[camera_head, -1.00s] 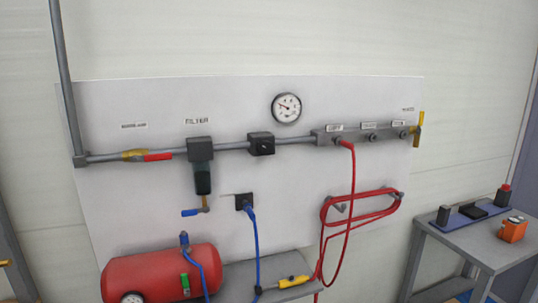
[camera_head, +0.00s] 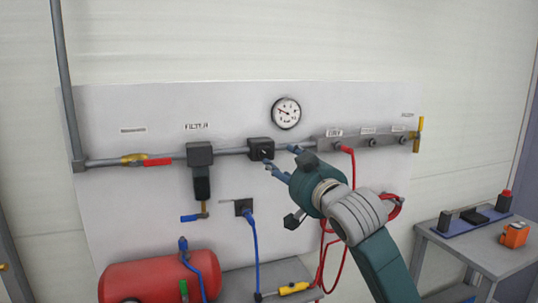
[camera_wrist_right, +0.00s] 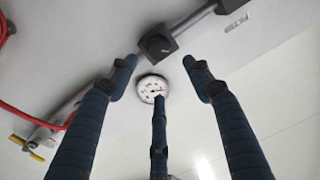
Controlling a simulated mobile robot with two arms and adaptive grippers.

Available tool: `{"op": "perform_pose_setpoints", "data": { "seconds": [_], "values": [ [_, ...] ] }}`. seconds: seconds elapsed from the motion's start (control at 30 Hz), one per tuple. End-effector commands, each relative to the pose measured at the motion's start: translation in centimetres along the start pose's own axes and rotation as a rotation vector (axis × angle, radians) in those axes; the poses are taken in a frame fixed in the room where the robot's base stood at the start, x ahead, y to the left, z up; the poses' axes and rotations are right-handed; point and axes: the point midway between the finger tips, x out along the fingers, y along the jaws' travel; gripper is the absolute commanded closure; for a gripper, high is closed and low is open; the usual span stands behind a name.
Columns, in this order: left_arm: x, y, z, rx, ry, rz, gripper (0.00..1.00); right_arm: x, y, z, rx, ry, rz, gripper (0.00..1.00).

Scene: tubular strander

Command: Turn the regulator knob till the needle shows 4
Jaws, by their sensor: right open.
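The regulator is a black block with a round knob (camera_head: 262,149) on the grey pipe. It also shows in the right wrist view (camera_wrist_right: 157,43), ahead of the fingers. The round white gauge (camera_head: 286,113) hangs above and right of it. Its needle points to the upper left; its numbers are too small to read. In the right wrist view the gauge (camera_wrist_right: 147,86) is partly covered by one finger. My right gripper (camera_head: 280,157) is open and empty, its fingertips near the knob's lower right, apparently apart from it. My left gripper is out of view.
A filter (camera_head: 200,155) with a blue-handled drain and a red-handled valve (camera_head: 150,160) lie left on the pipe. The outlet manifold (camera_head: 370,140) with a red hose is at right. A red tank (camera_head: 155,280) stands below; a side table (camera_head: 460,248) stands right.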

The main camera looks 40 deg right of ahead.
Motion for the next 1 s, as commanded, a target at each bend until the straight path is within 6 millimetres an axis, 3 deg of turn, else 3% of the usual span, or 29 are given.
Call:
{"op": "perform_pose_setpoints", "data": {
  "seconds": [0.5, 0.7, 1.0],
  "values": [
    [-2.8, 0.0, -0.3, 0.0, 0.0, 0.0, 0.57, 8.7, 0.0, 0.0, -0.001, -0.005, 0.002, 0.5],
    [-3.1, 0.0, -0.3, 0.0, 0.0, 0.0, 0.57, 10.2, 0.0, 0.2, -0.003, -0.004, 0.001, 0.5],
    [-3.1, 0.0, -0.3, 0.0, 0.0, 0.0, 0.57, 10.4, 0.0, 0.2, -0.003, -0.003, 0.0, 0.52]
  ]
}}
